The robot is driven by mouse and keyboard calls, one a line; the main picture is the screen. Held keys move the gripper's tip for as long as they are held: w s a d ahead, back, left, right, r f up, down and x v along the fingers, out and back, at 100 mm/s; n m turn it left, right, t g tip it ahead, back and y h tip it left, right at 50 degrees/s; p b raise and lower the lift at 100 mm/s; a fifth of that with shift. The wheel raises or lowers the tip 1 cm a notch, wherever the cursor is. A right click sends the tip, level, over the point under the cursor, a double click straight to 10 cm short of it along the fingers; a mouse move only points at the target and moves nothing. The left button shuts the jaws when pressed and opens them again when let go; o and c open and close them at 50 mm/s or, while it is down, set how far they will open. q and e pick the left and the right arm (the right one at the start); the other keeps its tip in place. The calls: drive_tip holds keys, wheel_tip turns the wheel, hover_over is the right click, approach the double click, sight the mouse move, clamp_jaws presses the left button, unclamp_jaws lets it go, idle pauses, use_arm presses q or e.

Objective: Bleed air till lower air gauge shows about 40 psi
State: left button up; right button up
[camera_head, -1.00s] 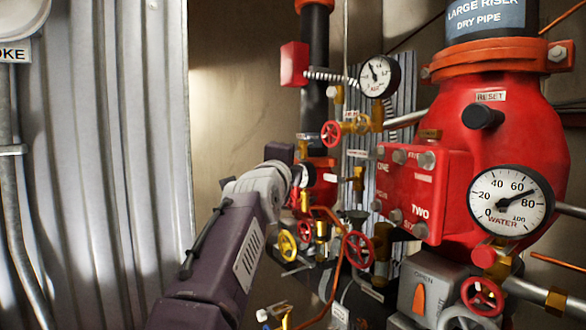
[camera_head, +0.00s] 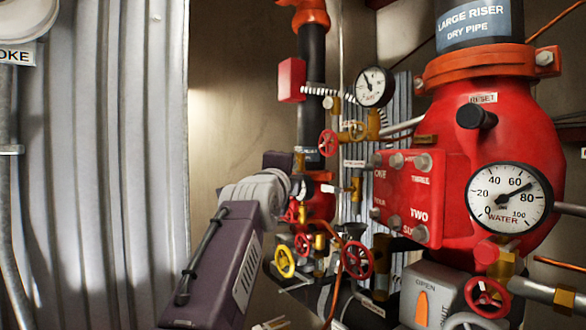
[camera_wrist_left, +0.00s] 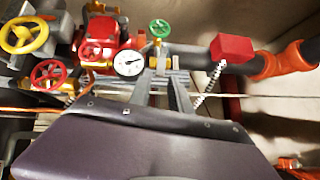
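My left arm reaches in from the left in the head view, and its gripper is hidden behind its own wrist there. In the left wrist view its two grey fingers (camera_wrist_left: 163,88) stand apart with nothing visible between them. A small white gauge (camera_wrist_left: 128,64) sits just left of the fingertips, its dial too small to read. In the head view an upper white air gauge (camera_head: 374,87) has its needle pointing up and left. A lower air gauge does not show clearly there. My right gripper is out of view.
A large red riser valve (camera_head: 530,115) fills the right, with a water gauge (camera_head: 508,197) reading about 70. A red box (camera_head: 291,80) is on the black pipe. A green wheel valve (camera_wrist_left: 160,28) is beyond my fingers. Corrugated metal (camera_head: 110,160) stands left.

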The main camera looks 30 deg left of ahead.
use_arm(q)
drive_tip(key=p+x, duration=0.4)
drive_tip(key=x, duration=0.3)
drive_tip(key=shift+w+a+r, duration=0.1)
drive_tip(key=shift+w+r, duration=0.05)
drive_tip(key=shift+w, duration=0.1)
clamp_jaws()
drive_tip(key=r+n+g+p, duration=0.1)
drive_tip(key=p, duration=0.2)
drive_tip(key=shift+r+p, duration=0.15)
drive_tip(key=shift+p, duration=0.25)
drive_tip(key=shift+s+p, duration=0.1)
drive_tip(key=shift+p, duration=0.25)
drive_tip(key=shift+f+n, duration=0.2)
drive_tip(key=shift+n, duration=0.1)
drive_tip(key=shift+f, duration=0.1)
